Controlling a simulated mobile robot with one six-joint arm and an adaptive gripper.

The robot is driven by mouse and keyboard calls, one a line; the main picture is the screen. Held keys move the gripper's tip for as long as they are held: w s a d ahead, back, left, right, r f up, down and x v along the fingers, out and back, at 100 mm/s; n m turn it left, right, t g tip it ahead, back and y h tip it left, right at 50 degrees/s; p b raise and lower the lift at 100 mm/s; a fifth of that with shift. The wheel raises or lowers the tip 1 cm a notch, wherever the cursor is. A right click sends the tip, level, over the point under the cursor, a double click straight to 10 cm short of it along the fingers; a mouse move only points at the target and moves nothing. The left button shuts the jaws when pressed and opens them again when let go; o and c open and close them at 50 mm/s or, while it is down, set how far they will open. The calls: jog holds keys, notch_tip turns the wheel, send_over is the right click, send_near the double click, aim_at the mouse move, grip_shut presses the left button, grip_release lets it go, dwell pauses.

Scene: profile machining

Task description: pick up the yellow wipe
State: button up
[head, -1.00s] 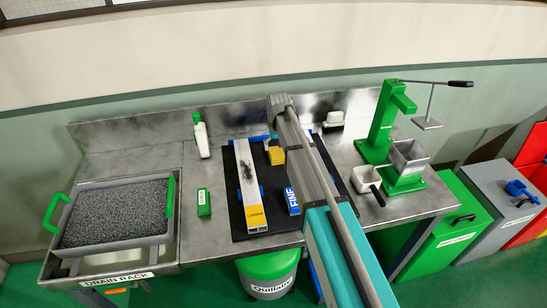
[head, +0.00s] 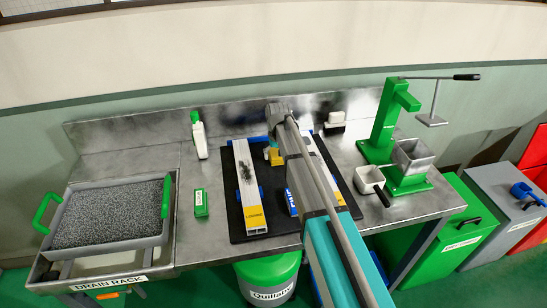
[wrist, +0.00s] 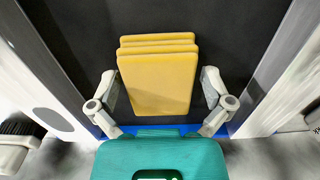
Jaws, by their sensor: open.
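The yellow wipe lies in a small stack of several yellow wipes (wrist: 157,80) on the black mat, in the middle of the wrist view. In the head view the yellow stack (head: 276,158) shows just left of my arm, partly covered. My gripper (wrist: 159,78) is open and empty, with one finger on each side of the stack. Both fingers look apart from the wipes. In the head view a small teal part of my gripper (head: 273,143) shows at the stack's far side; my arm hides the rest.
A white profile (head: 248,185) lies left of the stack on the black mat (head: 275,224); another profile is right, partly behind my arm. A green box (head: 201,203), a spray bottle (head: 199,135), a drain rack (head: 110,250) and a green press (head: 385,125) stand farther out.

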jog(key=c, duration=0.8)
jog(key=shift+r, duration=0.2)
notch_tip(320, 180, up, 2)
jog(key=p, duration=0.2)
jog(key=shift+r+p, duration=0.1)
jog(key=shift+p, duration=0.25)
jog(key=s+d+r+p, duration=0.1)
jog(key=s+r+p, duration=0.2)
jog(key=s, duration=0.1)
jog(key=s+d+r+p, duration=0.1)
jog(key=s+r+p, duration=0.3)
jog(key=s, duration=0.1)
jog(key=s+d+r+p, duration=0.2)
jog(key=s+r+p, duration=0.1)
jog(key=s, duration=0.1)
jog(key=shift+s+r, duration=0.2)
